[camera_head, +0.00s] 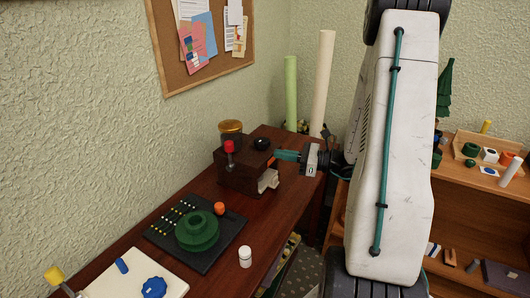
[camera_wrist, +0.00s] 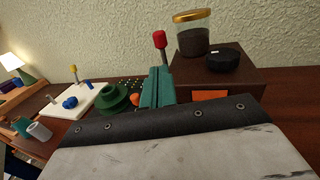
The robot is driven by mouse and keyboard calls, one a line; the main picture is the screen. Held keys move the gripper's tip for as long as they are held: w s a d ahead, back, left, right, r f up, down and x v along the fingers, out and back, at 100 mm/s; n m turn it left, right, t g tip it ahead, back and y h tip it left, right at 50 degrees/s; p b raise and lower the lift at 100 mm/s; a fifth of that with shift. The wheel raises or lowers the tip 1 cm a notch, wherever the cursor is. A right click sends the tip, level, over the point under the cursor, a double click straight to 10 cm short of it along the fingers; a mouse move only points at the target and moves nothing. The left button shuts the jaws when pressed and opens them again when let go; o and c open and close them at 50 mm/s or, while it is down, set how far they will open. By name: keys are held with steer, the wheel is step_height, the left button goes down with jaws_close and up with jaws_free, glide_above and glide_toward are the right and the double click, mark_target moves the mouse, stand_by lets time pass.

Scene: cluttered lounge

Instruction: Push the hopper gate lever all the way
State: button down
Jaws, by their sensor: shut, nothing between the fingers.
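A dark wooden box (camera_head: 236,176) stands on the desk against the wall; it also shows in the wrist view (camera_wrist: 232,76). A lever with a red knob (camera_head: 229,147) stands upright at its near left side in the head view. In the wrist view the red knob (camera_wrist: 160,40) shows just beyond my fingertips, and the lever's lower part is hidden behind them. My gripper (camera_head: 276,156) has its teal fingers shut and empty, at the box's right side in the head view. The shut fingers (camera_wrist: 156,80) also show in the wrist view. Contact with the lever cannot be told.
A gold-lidded jar (camera_wrist: 193,38) and a black round knob (camera_wrist: 224,59) sit on the box. A black board with a green stepped disc (camera_head: 197,231), an orange knob (camera_head: 219,208) and a white bottle (camera_head: 245,256) are nearer. A shelf unit (camera_head: 465,186) stands at right.

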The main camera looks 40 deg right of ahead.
glide_toward(230, 156)
steer(key=w+a+r, duration=0.3)
steer(key=w, duration=0.1)
steer(key=shift+w+r, duration=0.25)
steer(key=shift+w, duration=0.15)
